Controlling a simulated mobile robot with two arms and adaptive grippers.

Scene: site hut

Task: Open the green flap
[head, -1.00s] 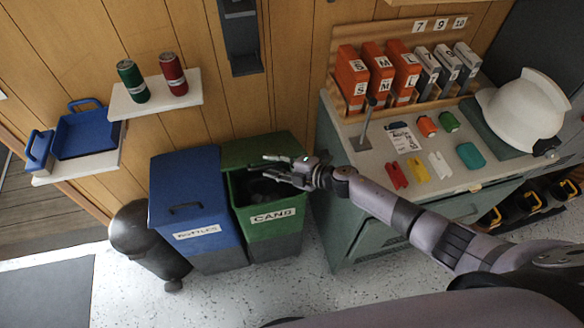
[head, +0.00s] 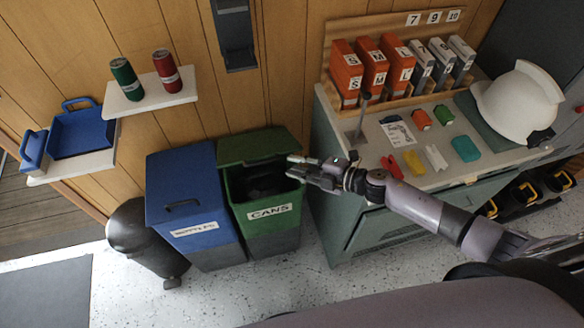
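The green bin (head: 273,221) labelled CANS stands on the floor against the wall. Its green flap (head: 258,146) is raised and tilted back toward the wall, so the dark opening shows. What lies inside is too dark to tell. My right gripper (head: 290,168) is at the bin's right rim, by the right end of the flap. Its fingers point left and stand apart with nothing between them. From this view I cannot tell whether a finger touches the rim. My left gripper is out of view.
A blue bin (head: 190,213) with a shut lid stands left of the green one, with a dark round bin (head: 142,240) beyond it. A shelf (head: 150,100) holds two cans. The workbench (head: 372,147) stands close on the right. Floor in front is clear.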

